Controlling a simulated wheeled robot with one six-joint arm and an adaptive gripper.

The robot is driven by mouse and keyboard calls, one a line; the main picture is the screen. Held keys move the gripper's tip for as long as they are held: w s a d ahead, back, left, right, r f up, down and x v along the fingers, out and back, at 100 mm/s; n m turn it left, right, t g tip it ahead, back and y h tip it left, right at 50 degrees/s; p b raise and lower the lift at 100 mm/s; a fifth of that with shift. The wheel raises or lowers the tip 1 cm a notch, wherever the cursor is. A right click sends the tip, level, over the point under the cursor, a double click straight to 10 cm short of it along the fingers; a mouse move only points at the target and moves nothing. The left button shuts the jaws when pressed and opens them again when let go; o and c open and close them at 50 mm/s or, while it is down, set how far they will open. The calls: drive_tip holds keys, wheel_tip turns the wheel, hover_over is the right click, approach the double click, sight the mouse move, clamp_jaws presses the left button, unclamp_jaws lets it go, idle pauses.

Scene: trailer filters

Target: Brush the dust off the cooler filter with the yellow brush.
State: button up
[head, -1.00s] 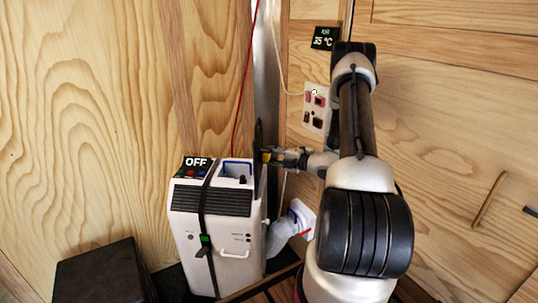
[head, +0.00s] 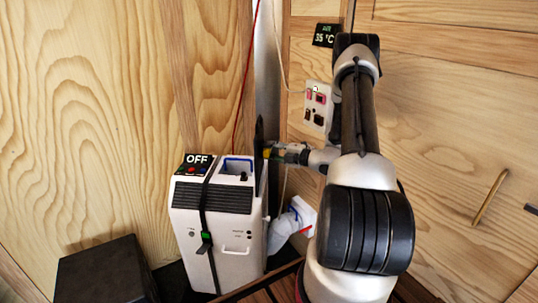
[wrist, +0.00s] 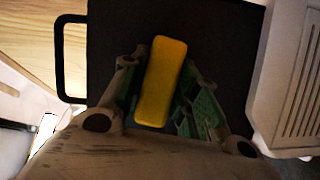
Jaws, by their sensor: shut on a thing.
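The yellow brush (wrist: 161,82) is held between the green-padded fingers of my gripper (wrist: 160,100), which is shut on it. In the wrist view the brush lies in front of a dark flat panel (wrist: 215,40) with a black loop handle at its left, which looks like the cooler filter. In the head view the filter is a thin dark upright panel (head: 259,145) at the cooler's right side. My gripper (head: 272,152) is right beside its right face. The brush's bristles are hidden, so I cannot tell whether they touch the filter.
The white cooler (head: 222,262) stands strapped in the corner, its display (head: 198,159) reading OFF. A white hose (head: 283,232) leaves its right side. A black box (head: 100,275) sits at lower left. A socket panel (head: 317,108) is on the wall behind my arm.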

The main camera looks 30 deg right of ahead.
drive_tip(key=shift+w+d, duration=0.45)
drive_tip(key=shift+w, duration=0.25)
drive_tip(key=shift+w+d, duration=0.45)
drive_tip(key=shift+w, duration=0.25)
drive_tip(key=shift+w+d, duration=0.45)
drive_tip(key=shift+w, duration=0.25)
